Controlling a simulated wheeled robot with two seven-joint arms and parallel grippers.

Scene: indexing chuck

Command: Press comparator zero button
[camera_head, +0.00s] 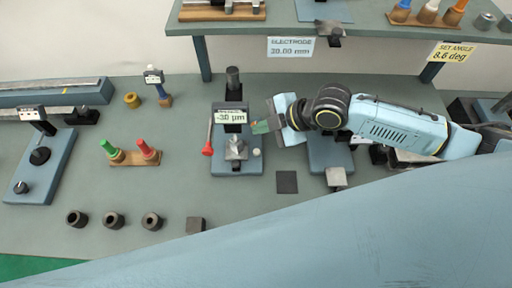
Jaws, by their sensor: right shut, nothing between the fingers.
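The comparator (237,167) stands at the middle of the bench, with a blue base and a dark post. Its display (230,116) reads what looks like -30 µm. A metal piece sits on the base under it. A small pale round knob (257,152) shows at the base's right side; I cannot tell if it is the zero button. My right gripper (257,127) comes in from the right, shut and empty, with its fingertips just right of the display. I cannot tell whether they touch the comparator. My left gripper is not in view.
A red-ended lever (208,150) is left of the comparator. A second blue-based device (330,160) stands under my right forearm. Red and green handled tools (130,157) and dark rings (152,221) lie left. A raised shelf (380,30) spans the back.

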